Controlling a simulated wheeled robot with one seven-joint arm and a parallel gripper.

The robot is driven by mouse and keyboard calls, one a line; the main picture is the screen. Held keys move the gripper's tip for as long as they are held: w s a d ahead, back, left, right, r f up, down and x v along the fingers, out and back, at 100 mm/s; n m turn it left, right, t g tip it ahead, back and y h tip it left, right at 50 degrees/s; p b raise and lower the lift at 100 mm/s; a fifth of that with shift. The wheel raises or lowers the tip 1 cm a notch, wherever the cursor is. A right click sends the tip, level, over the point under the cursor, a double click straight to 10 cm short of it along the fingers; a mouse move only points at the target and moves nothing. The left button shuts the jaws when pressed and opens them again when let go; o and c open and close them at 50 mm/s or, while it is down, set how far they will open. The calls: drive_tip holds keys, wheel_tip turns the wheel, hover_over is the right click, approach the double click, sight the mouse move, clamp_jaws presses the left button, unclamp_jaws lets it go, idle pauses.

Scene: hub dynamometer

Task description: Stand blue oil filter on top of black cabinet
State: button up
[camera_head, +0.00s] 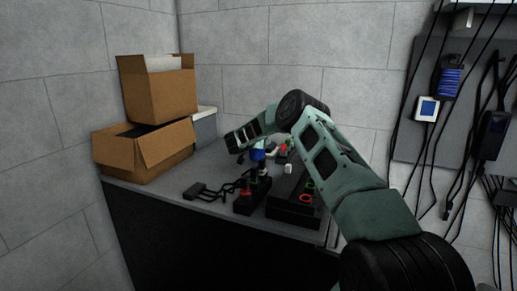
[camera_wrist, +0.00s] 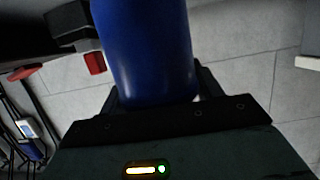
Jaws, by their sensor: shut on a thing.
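The blue oil filter (camera_wrist: 145,45) fills the upper middle of the wrist view as a smooth blue cylinder. My gripper (camera_wrist: 157,85) is shut on it, with a dark finger on each side. In the head view a small blue patch of the filter (camera_head: 258,154) shows below the end of my arm, over the clutter; whether it touches anything there I cannot tell. The black cabinet (camera_head: 175,235) has a grey top and stands in the middle of the head view, partly behind my arm.
On the cabinet top, two open cardboard boxes (camera_head: 160,95) are stacked at the left rear. Black equipment with red and green rings (camera_head: 292,207) and a black cabled device (camera_head: 205,191) occupy the front. A wall panel with hanging cables (camera_head: 445,120) is at the right.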

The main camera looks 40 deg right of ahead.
drive_tip(key=shift+f, duration=1.35)
drive_tip(key=shift+f, duration=0.1)
drive_tip(key=o, duration=1.3)
drive_tip(key=shift+f, duration=0.1)
drive_tip(key=shift+a+r, duration=0.15)
drive_tip(key=shift+r, duration=0.05)
drive_tip(key=b+v, duration=0.1)
drive_tip(key=v, duration=1)
drive_tip(key=shift+s+a, duration=0.15)
drive_tip(key=shift+a, duration=0.15)
